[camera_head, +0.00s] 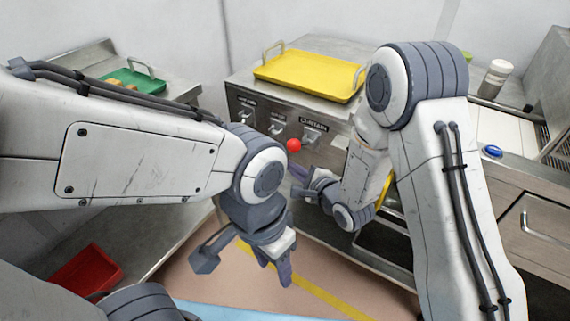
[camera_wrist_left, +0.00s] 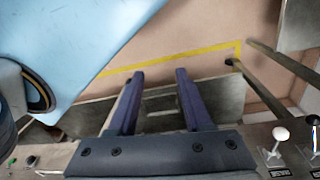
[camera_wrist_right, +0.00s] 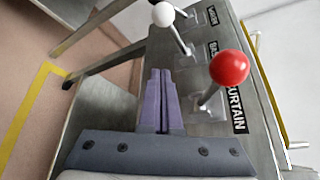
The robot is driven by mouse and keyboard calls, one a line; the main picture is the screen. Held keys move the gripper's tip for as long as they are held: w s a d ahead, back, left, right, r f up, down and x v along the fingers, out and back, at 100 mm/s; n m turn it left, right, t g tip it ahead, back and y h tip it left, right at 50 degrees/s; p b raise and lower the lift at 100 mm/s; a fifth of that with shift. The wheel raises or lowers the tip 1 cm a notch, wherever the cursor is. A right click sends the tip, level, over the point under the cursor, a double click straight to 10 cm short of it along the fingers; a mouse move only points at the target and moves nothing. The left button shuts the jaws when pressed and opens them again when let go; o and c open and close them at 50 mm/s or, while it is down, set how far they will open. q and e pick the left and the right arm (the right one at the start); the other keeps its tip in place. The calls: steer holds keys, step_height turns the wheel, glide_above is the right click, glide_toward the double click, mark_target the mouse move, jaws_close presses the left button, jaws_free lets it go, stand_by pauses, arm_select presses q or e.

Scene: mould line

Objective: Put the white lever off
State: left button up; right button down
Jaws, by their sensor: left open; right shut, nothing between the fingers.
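The white lever's round white knob (camera_wrist_right: 162,14) shows at the top of the right wrist view, on a thin stalk from the metal control panel. It also shows at the right edge of the left wrist view (camera_wrist_left: 281,134). A red-knobbed lever (camera_wrist_right: 229,67) stands beside it by the CURTAIN label; its red ball shows in the head view (camera_head: 294,145). My right gripper (camera_wrist_right: 159,72) is shut and empty in front of the panel, apart from both knobs. My left gripper (camera_wrist_left: 160,75) is open and empty over the floor, low in the head view (camera_head: 278,274).
A black-knobbed lever (camera_wrist_left: 312,119) stands beside the white one. A yellow tray (camera_head: 310,73) lies on top of the panel's cabinet. A green tray (camera_head: 130,80) is on the left counter, and a red bin (camera_head: 87,272) is below. A blue button (camera_head: 491,151) is at right.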

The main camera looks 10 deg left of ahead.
steer(key=shift+s, duration=0.1)
arm_select(q)
steer(key=c, duration=0.7)
jaws_close()
arm_select(e)
steer(key=s+d+r+n+g+h, duration=0.2)
steer(key=s+d+r+n+g, duration=0.1)
steer(key=s+n, duration=0.5)
steer(key=s+d+r+n+g+h, duration=0.2)
steer(key=s+n, duration=0.6)
steer(key=s, duration=0.4)
steer(key=s+d+r+n+g+h, duration=0.3)
steer(key=s+n+g, duration=0.3)
steer(key=s+n, duration=0.2)
steer(key=s+h, duration=0.1)
steer(key=s, duration=0.1)
steer(key=shift+s+d+r+g, duration=0.3)
steer(key=shift+s+d+r, duration=0.05)
steer(key=shift+d, duration=0.05)
